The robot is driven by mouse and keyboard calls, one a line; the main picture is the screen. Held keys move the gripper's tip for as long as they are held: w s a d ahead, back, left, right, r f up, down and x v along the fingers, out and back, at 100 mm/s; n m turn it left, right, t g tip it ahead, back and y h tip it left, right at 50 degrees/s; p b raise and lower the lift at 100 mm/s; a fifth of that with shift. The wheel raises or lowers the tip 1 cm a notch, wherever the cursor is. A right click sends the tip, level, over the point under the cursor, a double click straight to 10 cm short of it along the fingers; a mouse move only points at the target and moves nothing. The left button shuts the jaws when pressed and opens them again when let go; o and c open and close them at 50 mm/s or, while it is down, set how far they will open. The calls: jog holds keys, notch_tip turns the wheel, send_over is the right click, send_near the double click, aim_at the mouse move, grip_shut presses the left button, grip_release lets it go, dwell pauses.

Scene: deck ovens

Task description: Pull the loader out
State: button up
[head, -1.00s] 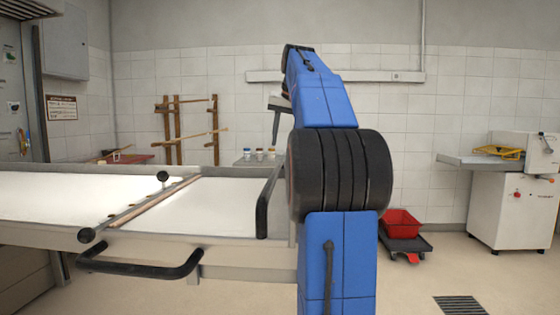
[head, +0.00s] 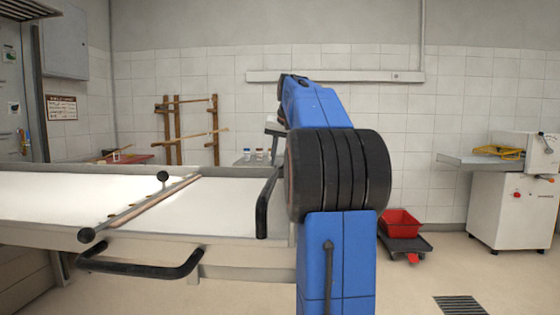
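The loader (head: 225,207), a long flat frame with a pale white surface, lies level across the left half of the head view. A bar with round black knobs at its ends crosses the surface. A black handle (head: 140,268) projects from its near side, and another black handle (head: 267,205) stands at its right end. My blue and black arm rises just right of that end. Part of my arm's far end shows as a grey piece behind the right end of the loader. My gripper's fingers are hidden, so any contact cannot be seen.
A red bin on a dark dolly (head: 400,225) stands on the floor right of my arm. A white machine (head: 510,205) with a side table is at the far right. A wooden rack (head: 180,135) is by the back wall. The floor between bin and machine is clear.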

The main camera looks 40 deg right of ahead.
grip_shut()
jog(key=shift+s+d, duration=0.1)
jog(key=s+d, duration=1.1)
jog(key=s, duration=0.2)
jog(key=shift+s+d, duration=0.4)
jog(key=shift+o, duration=2.1)
grip_release()
jog(key=shift+s+d, duration=0.1)
jog(key=shift+s, duration=0.05)
jog(key=shift+r, duration=0.1)
